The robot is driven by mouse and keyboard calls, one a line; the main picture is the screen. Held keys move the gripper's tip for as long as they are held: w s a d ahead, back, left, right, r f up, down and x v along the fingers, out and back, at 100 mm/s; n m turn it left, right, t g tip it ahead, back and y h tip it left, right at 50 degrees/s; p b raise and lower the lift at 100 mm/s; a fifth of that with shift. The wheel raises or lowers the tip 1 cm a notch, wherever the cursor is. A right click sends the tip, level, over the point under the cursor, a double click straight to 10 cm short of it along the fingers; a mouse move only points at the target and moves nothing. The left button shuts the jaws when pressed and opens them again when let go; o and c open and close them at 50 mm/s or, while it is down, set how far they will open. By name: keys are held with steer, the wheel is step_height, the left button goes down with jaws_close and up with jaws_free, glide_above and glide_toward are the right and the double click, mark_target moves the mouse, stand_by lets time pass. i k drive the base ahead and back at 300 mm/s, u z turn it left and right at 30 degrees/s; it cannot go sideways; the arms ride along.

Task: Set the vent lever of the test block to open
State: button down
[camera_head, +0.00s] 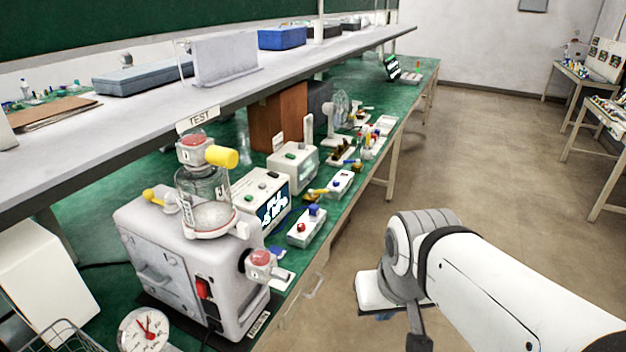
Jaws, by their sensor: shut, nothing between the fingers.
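A TEST sign (198,120) is on the shelf edge above a grey pump unit (170,265). A clear jar (203,190) stands on the unit, capped by a red-topped head (193,150) with a thick yellow part (222,156) pointing right. A small yellow lever (153,196) is at the unit's upper left. A second red-topped fitting (261,260) sticks out at its right side. I cannot tell for sure which part is the vent lever, or its setting. My gripper (418,342) appears dark, shut and empty, pointing down at the bottom, well right of the unit and apart from it.
A round gauge (144,330) and a wire basket (55,338) are at the lower left. Small boxes (306,228) and instruments line the green bench to the right of the unit. The shelf (130,112) overhangs the bench. The floor (480,150) beyond the arm is clear.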

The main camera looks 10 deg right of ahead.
mark_target(310, 192)
steer(key=z, duration=0.35)
steer(key=i, duration=1.45)
steer(key=u, duration=0.5)
